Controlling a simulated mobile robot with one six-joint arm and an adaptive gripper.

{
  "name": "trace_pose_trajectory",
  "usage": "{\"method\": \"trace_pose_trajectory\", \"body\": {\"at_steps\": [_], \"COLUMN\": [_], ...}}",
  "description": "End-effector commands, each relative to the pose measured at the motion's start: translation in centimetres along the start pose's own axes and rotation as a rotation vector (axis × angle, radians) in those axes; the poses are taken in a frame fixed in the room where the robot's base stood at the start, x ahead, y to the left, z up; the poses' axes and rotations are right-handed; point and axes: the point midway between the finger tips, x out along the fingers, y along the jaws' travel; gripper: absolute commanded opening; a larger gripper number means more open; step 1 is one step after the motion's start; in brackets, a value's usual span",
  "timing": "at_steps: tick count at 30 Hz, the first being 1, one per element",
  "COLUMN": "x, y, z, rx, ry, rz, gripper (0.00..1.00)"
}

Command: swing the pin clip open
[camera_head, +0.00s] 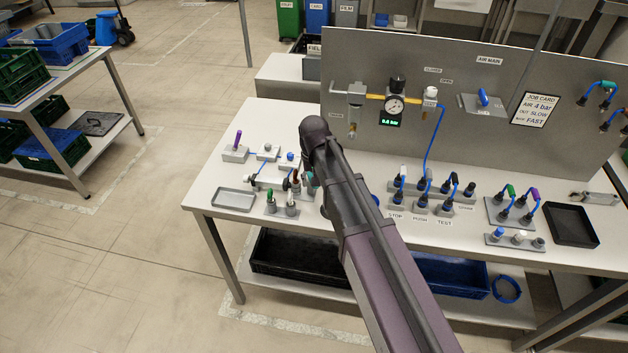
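My arm reaches over the grey bench, and its dark wrist is above the small fixtures on the left part. My gripper (307,180) points down behind my arm and is mostly hidden, so its opening does not show. Small grey blocks stand around it: one with a purple pin (238,140), one with a white top (267,150) and one with a blue knob (290,157). A dark red part (296,177) shows right beside my gripper. I cannot tell which of these small parts is the pin clip, or whether my gripper touches it.
A grey panel (455,75) with a gauge (394,105) and blue hoses stands along the back of the bench. A shallow grey tray (234,199) lies at the front left. Several hose fittings (432,190) stand right of my arm. A black tray (571,226) lies at the right.

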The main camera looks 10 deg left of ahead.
Motion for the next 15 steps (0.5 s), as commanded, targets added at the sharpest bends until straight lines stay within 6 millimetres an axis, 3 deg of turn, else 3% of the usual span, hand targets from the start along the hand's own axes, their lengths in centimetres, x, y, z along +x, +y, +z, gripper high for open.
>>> {"method": "trace_pose_trajectory", "body": {"at_steps": [15], "x": [-0.01], "y": [0.08], "z": [-0.05], "rx": [-0.017], "ry": [0.001], "rz": [0.0], "gripper": [0.58]}}
